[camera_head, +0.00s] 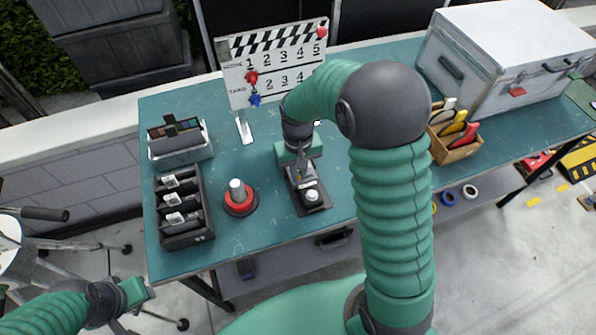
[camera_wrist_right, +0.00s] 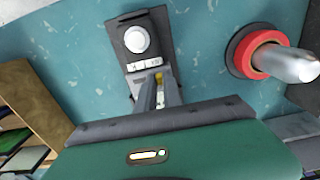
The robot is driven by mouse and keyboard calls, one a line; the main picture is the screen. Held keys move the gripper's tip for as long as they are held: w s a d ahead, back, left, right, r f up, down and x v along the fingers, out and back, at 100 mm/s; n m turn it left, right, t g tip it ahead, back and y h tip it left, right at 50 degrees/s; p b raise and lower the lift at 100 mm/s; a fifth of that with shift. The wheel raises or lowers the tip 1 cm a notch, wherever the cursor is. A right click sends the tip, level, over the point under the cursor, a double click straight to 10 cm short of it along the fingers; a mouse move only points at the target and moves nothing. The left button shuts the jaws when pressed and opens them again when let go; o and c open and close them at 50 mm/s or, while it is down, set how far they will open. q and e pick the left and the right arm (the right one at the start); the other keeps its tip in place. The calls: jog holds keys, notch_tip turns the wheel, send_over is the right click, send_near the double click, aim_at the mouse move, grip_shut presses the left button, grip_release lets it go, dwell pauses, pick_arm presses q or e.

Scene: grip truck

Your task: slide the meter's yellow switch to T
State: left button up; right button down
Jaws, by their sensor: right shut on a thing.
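The meter (camera_head: 309,202) is a dark, slim device with a white round dome, lying on the teal table in front of my right arm. It also shows in the right wrist view (camera_wrist_right: 133,28), with two small white labelled keys below the dome. My right gripper (camera_wrist_right: 158,88) is over the meter, its narrow fingers shut on the small yellow switch (camera_wrist_right: 158,75). The fingers hide most of the switch and the lower face, so its position and the T mark cannot be read. My left gripper (camera_head: 130,293) is off the table's front left, its fingers unclear.
A red-ringed base with a metal post (camera_head: 240,198) stands left of the meter. A black divided box (camera_head: 186,235) and a grey case (camera_head: 180,150) are further left. A clapperboard (camera_head: 280,60) stands behind. A wooden bin (camera_head: 455,153) and a white chest (camera_head: 500,55) are right.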

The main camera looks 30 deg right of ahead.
dwell(0.4)
jog(key=shift+s+d+r+p, duration=0.1)
jog(key=shift+d+r+p, duration=0.1)
jog(key=shift+d+p, duration=0.3)
jog(key=shift+s+d, duration=0.1)
jog(key=shift+d, duration=0.25)
jog(key=shift+d+f, duration=0.1)
jog(key=shift+f, duration=0.1)
jog(key=c, duration=1.5)
grip_release()
notch_tip(320, 180, up, 17)
jog(key=shift+f+p, duration=0.1)
jog(key=shift+p, duration=0.5)
